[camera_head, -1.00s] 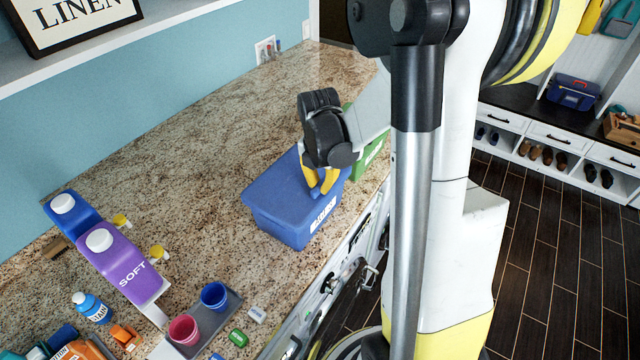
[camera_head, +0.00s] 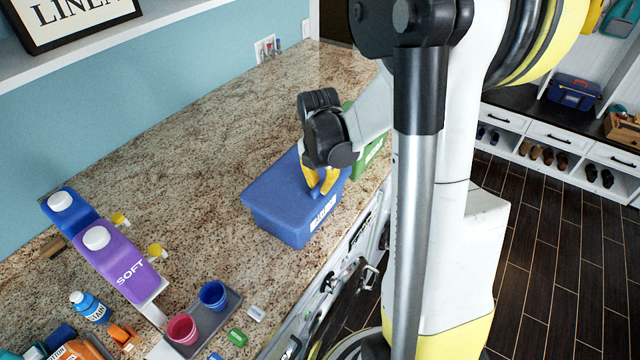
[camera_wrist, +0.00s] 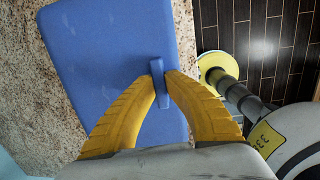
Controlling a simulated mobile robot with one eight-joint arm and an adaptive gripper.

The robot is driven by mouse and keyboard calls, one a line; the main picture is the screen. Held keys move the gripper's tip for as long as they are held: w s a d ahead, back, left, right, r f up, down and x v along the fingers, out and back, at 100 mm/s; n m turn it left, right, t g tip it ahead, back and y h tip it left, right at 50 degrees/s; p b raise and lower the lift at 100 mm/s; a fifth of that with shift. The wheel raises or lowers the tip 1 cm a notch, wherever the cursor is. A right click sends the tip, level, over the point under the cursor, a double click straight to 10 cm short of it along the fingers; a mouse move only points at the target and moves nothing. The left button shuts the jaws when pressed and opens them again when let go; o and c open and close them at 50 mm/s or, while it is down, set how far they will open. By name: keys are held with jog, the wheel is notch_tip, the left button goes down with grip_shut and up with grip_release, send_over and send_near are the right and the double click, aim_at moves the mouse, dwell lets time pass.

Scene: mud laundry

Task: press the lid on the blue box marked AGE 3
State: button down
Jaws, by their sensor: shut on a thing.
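The blue box (camera_head: 292,228) stands on the granite counter, with white lettering on its front that I cannot read clearly. Its blue lid (camera_head: 272,192) lies over the top of the box; whether it is fully seated I cannot tell. My gripper (camera_head: 322,188) is above the right part of the lid, yellow fingers pointing down.
A green box (camera_head: 372,150) stands just behind the blue box, partly hidden by my arm. Purple (camera_head: 122,262) and blue (camera_head: 80,222) jugs, a grey tray (camera_head: 228,314) with two cups and small bottles are at lower left. The counter left of the box is clear.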

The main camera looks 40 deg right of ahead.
jog(key=shift+f+b, duration=0.5)
jog(key=shift+b, duration=0.25)
dwell(0.7)
dwell(0.3)
jog(key=c, duration=0.9)
grip_release()
jog(key=shift+c, duration=0.2)
jog(key=shift+r, duration=0.1)
jog(key=shift+r+p, duration=2.75)
jog(key=shift+r, duration=1.25)
jog(key=shift+c, duration=0.2)
